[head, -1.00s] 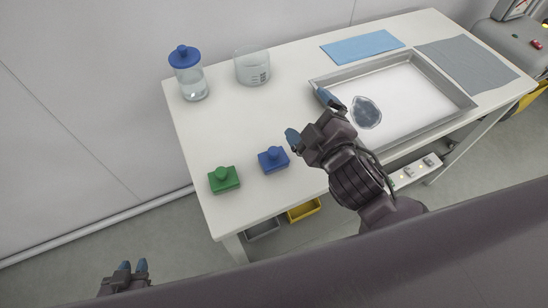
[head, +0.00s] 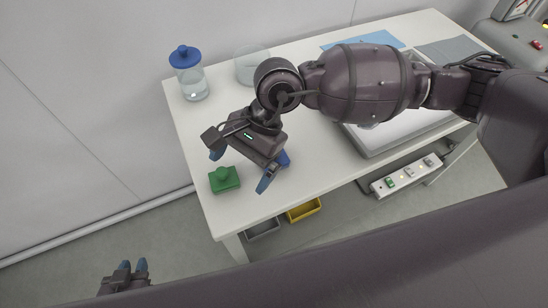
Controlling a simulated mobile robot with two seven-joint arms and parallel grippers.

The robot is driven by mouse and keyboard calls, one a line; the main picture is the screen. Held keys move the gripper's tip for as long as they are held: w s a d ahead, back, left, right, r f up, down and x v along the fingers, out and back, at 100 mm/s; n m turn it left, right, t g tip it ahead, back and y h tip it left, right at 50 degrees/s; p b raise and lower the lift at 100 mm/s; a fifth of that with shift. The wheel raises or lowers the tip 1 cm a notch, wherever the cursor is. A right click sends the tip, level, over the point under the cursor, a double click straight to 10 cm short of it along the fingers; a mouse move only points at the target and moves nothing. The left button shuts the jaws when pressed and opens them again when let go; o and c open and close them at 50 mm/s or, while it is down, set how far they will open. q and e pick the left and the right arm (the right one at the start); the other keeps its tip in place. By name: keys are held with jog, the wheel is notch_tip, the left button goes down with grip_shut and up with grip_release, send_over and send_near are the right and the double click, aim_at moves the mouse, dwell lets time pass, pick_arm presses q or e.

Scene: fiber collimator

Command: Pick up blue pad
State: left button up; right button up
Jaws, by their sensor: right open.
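A blue-lidded jar (head: 190,80) and a clear beaker (head: 250,66) stand at the back left. My right arm crosses over the metal tray (head: 375,150). A blue cloth (head: 345,42) and a grey cloth (head: 450,50) lie behind. A yellow bin (head: 304,210) is below the table.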

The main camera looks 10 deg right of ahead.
jog(key=w+d+t+h, duration=0.1)
jog(key=w+d+h, duration=0.1)
jog(key=w+d+n+t+h, duration=0.1)
jog(key=w+d, duration=0.1)
jog(key=d, duration=0.1)
jog(key=w+d+n+t+h, duration=0.1)
jog(key=w+d+h, duration=0.1)
jog(key=d, duration=0.1)
jog(key=shift+w+d+h, duration=0.15)
jog(key=shift+w+h, duration=0.15)
jog(key=shift+w, duration=0.1)
jog(key=shift+w+d+f, duration=0.15)
jog(key=shift+f, duration=0.05)
notch_tip(320, 180, down, 4)
jog(key=shift+f, duration=0.2)
jog(key=shift+w+a+f+b, duration=0.1)
jog(key=shift+f+b, duration=0.2)
jog(key=shift+f, duration=1.25)
jog(key=shift+w+a+f+b, duration=0.1)
jog(key=shift+f+b, duration=0.15)
jog(key=shift+f, duration=1.25)
jog(key=c, duration=0.7)
jog(key=shift+c, duration=0.2)
notch_tip(320, 180, up, 20)
jog(key=p, duration=0.1)
jog(key=shift+p, duration=0.4)
